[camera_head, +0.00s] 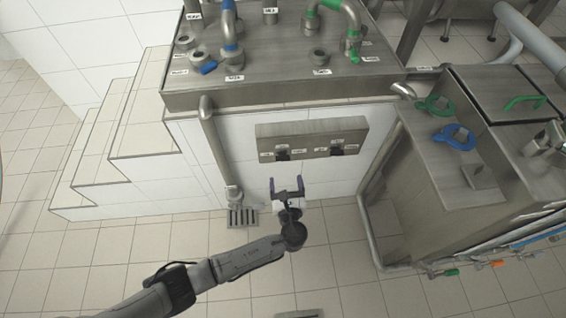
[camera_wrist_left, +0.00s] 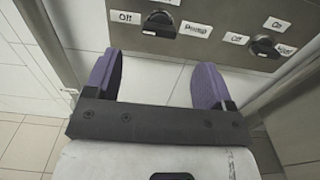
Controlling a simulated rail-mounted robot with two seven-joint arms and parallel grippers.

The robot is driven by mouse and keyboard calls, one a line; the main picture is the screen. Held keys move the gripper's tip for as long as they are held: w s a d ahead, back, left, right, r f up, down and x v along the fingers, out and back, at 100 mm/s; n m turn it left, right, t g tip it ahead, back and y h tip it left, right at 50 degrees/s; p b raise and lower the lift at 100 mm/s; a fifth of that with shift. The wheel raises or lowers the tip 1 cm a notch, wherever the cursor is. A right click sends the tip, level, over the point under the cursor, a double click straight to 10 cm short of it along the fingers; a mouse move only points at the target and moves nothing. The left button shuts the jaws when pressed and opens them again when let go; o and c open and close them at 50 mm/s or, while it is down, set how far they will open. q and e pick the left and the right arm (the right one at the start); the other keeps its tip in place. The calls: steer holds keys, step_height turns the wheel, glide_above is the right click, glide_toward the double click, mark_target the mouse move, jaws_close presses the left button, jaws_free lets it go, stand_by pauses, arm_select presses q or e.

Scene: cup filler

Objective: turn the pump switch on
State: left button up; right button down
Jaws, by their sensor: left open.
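A steel switch panel (camera_head: 312,126) on the white tiled wall carries two black rotary switches, a left one (camera_head: 283,155) and a right one (camera_head: 337,150). In the left wrist view, the left switch (camera_wrist_left: 160,24) has a label "Off" at its left and a blurred label, perhaps "Pump", at its right. The right switch (camera_wrist_left: 264,46) has labels "On", "Off" and one I cannot read clearly. My left gripper (camera_head: 287,183) has purple fingers, is open and empty, and is just below the panel, apart from both switches. My right gripper is not in view.
A steel counter (camera_head: 270,85) with pipes and valves overhangs the panel. A vertical pipe (camera_head: 213,145) runs to a floor drain (camera_head: 242,217) at left. White tiled steps (camera_head: 130,130) stand further left. A steel tank (camera_head: 425,165) with green and blue handles stands at right.

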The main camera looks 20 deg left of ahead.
mark_target(283, 160)
arm_select(q)
steer(key=b+x, duration=0.3)
steer(key=x, duration=0.5)
steer(key=shift+w+a, duration=0.1)
steer(key=shift+w, duration=0.1)
steer(key=c, duration=0.9)
steer(key=shift+r, duration=0.1)
steer(key=shift+c, duration=0.2)
